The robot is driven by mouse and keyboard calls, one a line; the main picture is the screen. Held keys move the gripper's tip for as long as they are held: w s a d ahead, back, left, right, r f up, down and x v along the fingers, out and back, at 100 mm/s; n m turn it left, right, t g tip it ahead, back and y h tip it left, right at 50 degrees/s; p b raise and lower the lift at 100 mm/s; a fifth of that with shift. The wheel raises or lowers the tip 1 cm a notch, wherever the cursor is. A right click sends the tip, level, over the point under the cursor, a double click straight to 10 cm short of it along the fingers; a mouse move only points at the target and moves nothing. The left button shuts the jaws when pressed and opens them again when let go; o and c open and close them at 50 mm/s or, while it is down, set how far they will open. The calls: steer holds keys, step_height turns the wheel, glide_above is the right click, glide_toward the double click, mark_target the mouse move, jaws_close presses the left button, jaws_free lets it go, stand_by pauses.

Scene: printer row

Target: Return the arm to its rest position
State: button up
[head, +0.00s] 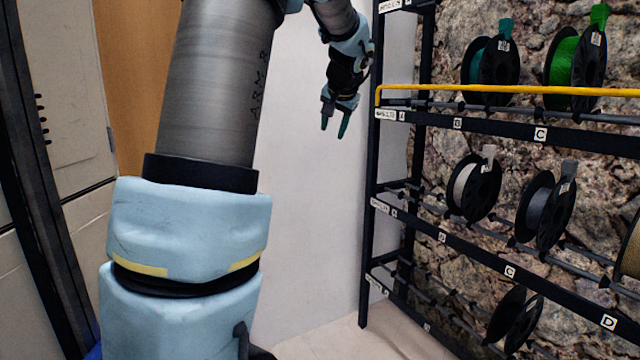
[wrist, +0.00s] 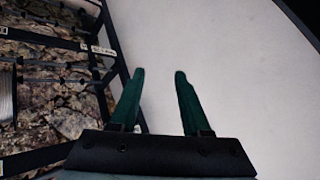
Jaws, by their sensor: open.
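My gripper (head: 336,121) hangs at the upper middle of the head view, in front of the white wall and left of the rack's end post. Its two dark green fingers point down. In the wrist view my gripper (wrist: 163,100) has its fingers spread apart, with only pale wall between them. It is open and empty, and it touches nothing that I can see. My own arm fills much of the left half of the head view.
A dark spool rack (head: 470,247) stands at the right, with a yellow rail (head: 510,90) along its upper tier. It holds green (head: 575,58), white (head: 473,188) and grey (head: 546,207) spools. Pale cabinets (head: 65,95) stand at the left. The white wall (head: 305,230) between is clear.

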steer(key=s+a+f+n+g+h, duration=0.1)
steer(key=s+a+f+n+g, duration=0.3)
steer(key=s+f, duration=0.9)
steer(key=s+a+f+g+h, duration=0.1)
steer(key=s+a+f+g, duration=0.35)
steer(key=s+f, duration=0.85)
steer(key=s+r+t+p, duration=0.1)
steer(key=s+r+p, duration=0.1)
steer(key=r+p, duration=0.9)
steer(key=s+a+r+p, duration=0.1)
steer(key=s+r+p, duration=0.1)
steer(key=r+p, duration=0.9)
step_height(320, 180, up, 2)
steer(key=shift+a+t, duration=0.3)
steer(key=shift+t, duration=0.05)
